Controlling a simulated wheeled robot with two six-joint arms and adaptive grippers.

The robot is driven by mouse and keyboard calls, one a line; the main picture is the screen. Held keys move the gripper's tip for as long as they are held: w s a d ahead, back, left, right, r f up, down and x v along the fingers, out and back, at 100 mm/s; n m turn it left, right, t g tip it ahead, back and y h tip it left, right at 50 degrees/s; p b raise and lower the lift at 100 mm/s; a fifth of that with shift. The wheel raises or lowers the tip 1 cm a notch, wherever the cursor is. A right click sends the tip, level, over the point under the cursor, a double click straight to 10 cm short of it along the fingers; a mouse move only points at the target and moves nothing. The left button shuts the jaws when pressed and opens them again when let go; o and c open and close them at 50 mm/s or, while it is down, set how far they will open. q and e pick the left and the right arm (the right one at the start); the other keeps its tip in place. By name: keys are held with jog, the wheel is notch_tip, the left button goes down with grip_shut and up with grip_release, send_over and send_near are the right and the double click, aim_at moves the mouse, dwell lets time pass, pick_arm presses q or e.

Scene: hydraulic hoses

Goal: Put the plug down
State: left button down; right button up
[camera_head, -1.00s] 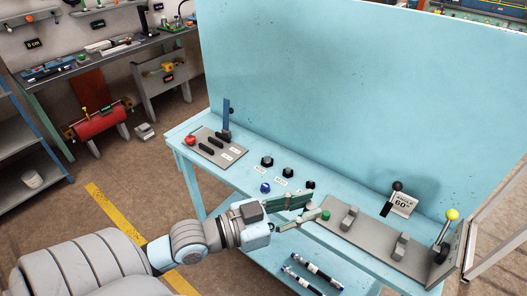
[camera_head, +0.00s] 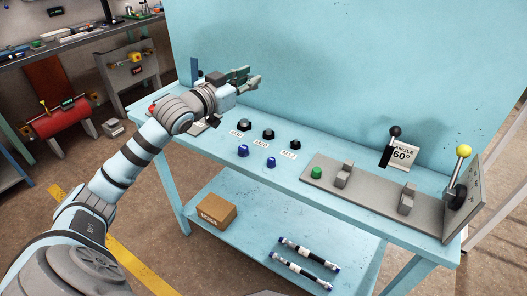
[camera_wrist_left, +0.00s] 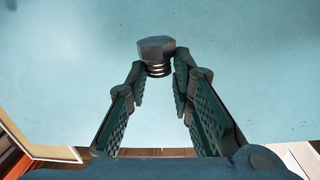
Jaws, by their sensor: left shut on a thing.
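My left gripper (camera_head: 254,77) is raised above the back left part of the blue bench, in front of the blue back panel. In the left wrist view its fingers (camera_wrist_left: 160,85) are shut on a dark plug (camera_wrist_left: 156,50) with a hexagonal head and a ringed, threaded shank. The head points away from the palm, clear of any surface. Black plugs (camera_head: 268,134) stand in a row on the bench beside labels, with two blue plugs (camera_head: 243,151) in front. My right gripper is not in view.
A grey fixture plate (camera_head: 375,203) with two clamps, a green knob (camera_head: 316,172) and a yellow-knobbed lever (camera_head: 462,152) fills the bench's right side. A cardboard box (camera_head: 209,211) and hoses (camera_head: 306,262) lie on the lower shelf.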

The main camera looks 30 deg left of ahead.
aim_at(250, 148)
pick_arm(q)
notch_tip(250, 148, down, 19)
jog(key=b, duration=0.6)
jog(key=shift+f, duration=0.1)
jog(key=c, duration=1.4)
grip_release()
